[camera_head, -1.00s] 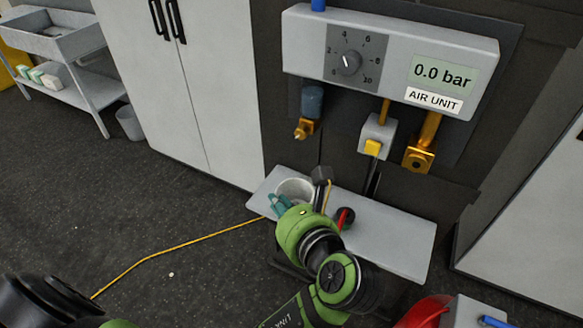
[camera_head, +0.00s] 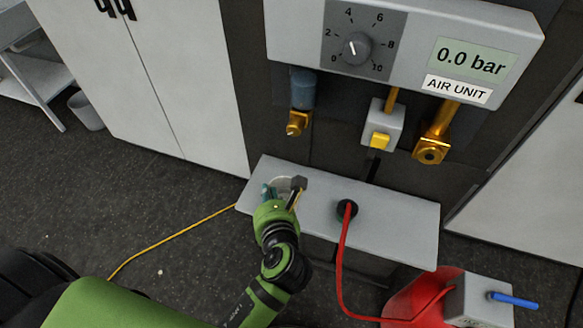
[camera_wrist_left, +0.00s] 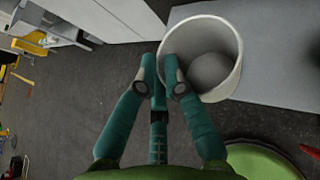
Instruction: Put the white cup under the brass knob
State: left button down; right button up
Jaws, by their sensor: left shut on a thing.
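The white cup (camera_head: 284,184) is at the left end of the grey shelf (camera_head: 395,223), below the brass knob (camera_head: 297,122) and slightly left of it in the head view. The knob hangs under a blue-grey bowl on the air unit. My left gripper (camera_head: 268,192) is shut on the cup's wall at its left side. In the left wrist view, the fingers (camera_wrist_left: 164,78) pinch the wall of the cup (camera_wrist_left: 228,65), which looks empty. Part of the cup is hidden by the gripper in the head view. I cannot tell whether it touches the shelf. My right gripper is not in view.
The air unit (camera_head: 400,40) hangs above the shelf, with a yellow button (camera_head: 379,141) and a brass fitting (camera_head: 432,150). A red hose (camera_head: 343,255) runs from the shelf to a red machine (camera_head: 415,300). A yellow cable (camera_head: 170,240) lies on the floor.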

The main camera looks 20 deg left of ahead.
pick_arm(q)
jog(key=w+p, duration=0.1)
jog(key=w, duration=1.2)
jog(key=f, duration=0.6)
jog(key=shift+s+d+f, duration=0.1)
jog(key=shift+s+d, duration=0.05)
jog(key=shift+d, duration=0.05)
jog(key=shift+w+f, duration=0.3)
jog(key=shift+f, duration=0.1)
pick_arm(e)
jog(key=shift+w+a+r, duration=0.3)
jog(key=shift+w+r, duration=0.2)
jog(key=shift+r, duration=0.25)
pick_arm(q)
jog(key=shift+s+f, duration=0.1)
jog(key=shift+f, duration=0.05)
jog(key=c, duration=1.3)
grip_release()
jog(key=shift+c, duration=0.2)
